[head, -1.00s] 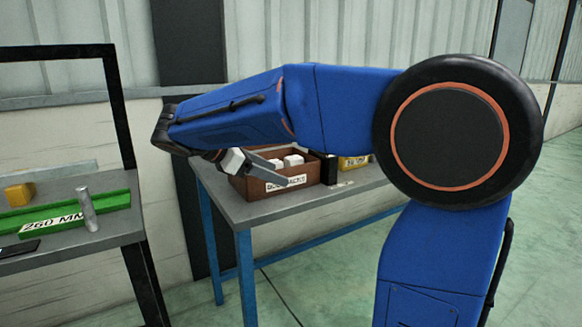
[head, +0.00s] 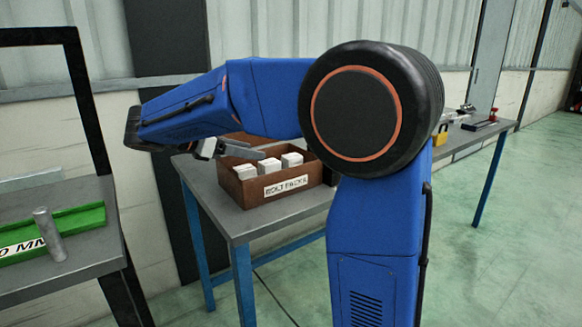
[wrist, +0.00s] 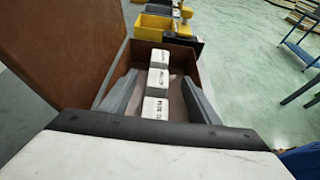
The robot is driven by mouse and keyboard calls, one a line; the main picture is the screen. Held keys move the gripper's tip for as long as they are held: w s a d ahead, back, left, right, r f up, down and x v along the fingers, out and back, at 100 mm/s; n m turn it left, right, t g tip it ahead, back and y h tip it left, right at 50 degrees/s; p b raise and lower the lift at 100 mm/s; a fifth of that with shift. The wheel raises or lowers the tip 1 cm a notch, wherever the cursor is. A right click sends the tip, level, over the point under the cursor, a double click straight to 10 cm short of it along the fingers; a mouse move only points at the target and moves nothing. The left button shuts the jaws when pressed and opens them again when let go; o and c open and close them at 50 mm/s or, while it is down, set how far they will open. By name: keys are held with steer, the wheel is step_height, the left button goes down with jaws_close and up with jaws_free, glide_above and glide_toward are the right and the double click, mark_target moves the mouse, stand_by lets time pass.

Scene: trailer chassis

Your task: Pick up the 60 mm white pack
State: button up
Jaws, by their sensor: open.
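Three white packs stand in a row in an open brown bin (head: 225,185) marked BOLT PACKS on the grey bench. In the head view they are the left pack (head: 245,172), the middle pack (head: 268,167) and the right pack (head: 292,160). The wrist view shows the near pack (wrist: 155,107), the middle pack (wrist: 158,79) and the far pack (wrist: 160,57), with dark print too small to read, so I cannot tell which is 60 mm. My gripper (wrist: 160,78) is open and empty, its grey fingers either side of the row in that view. In the head view it is by the bin's left end.
A brown panel (wrist: 75,40) rises at the left of the bin in the wrist view. Yellow bins (wrist: 155,25) stand beyond. At left in the head view, another table holds a green tray (head: 85,219) and a metal cylinder (head: 50,235).

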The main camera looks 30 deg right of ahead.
glide_toward(290, 156)
steer(key=shift+s+d+f, duration=0.1)
steer(key=shift+d+f, duration=0.7)
steer(key=shift+d, duration=0.1)
steer(key=shift+r+x, duration=0.15)
steer(key=shift+x, duration=1.15)
steer(key=shift+r+x, duration=0.15)
steer(key=shift+x, duration=1.1)
steer(key=shift+d, duration=0.1)
steer(key=shift+c, duration=0.3)
steer(key=c, duration=1.3)
steer(key=shift+r, duration=0.1)
